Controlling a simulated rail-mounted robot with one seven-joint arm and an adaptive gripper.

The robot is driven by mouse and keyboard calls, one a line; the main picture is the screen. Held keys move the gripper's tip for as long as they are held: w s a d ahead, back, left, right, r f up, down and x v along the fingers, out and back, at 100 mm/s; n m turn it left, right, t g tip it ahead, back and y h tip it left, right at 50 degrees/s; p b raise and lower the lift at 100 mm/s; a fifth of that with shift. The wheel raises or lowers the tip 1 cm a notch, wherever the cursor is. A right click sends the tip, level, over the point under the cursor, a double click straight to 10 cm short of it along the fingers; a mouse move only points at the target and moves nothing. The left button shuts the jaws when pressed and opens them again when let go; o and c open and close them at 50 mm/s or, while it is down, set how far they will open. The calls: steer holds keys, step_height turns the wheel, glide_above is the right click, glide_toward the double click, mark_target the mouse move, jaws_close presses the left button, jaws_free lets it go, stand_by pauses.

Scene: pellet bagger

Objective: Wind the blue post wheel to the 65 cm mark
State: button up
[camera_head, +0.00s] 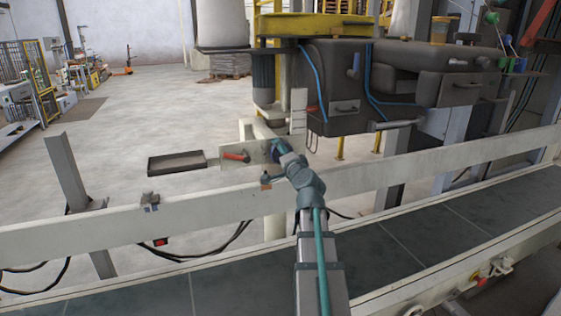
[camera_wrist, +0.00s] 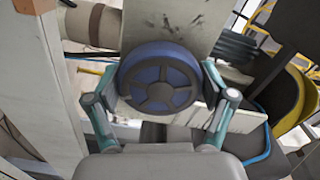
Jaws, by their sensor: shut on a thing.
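The blue post wheel (camera_wrist: 158,76) fills the middle of the wrist view, a spoked blue rim facing the camera with a dark hub. My gripper (camera_wrist: 160,82) has one finger on each side of the rim and is shut on the wheel. In the head view my gripper (camera_head: 279,149) reaches the post behind the conveyor rail, and my arm hides most of the wheel there. A pale upright strip (camera_head: 298,110) stands by the post. I cannot read any cm marks in either view.
A white guard rail (camera_head: 400,167) and a dark conveyor belt (camera_head: 440,235) run under my arm. A red handle (camera_head: 236,156) and a dark tray (camera_head: 177,163) are left of my gripper. The dark bagger body (camera_head: 335,85) with blue hoses hangs close behind.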

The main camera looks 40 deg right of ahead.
steer(key=shift+f+n+b, duration=0.1)
steer(key=shift+n+b, duration=0.3)
steer(key=shift+n, duration=0.1)
steer(key=o, duration=1)
steer(key=v, duration=0.7)
steer(key=shift+s+a, duration=0.1)
steer(key=shift+s, duration=0.15)
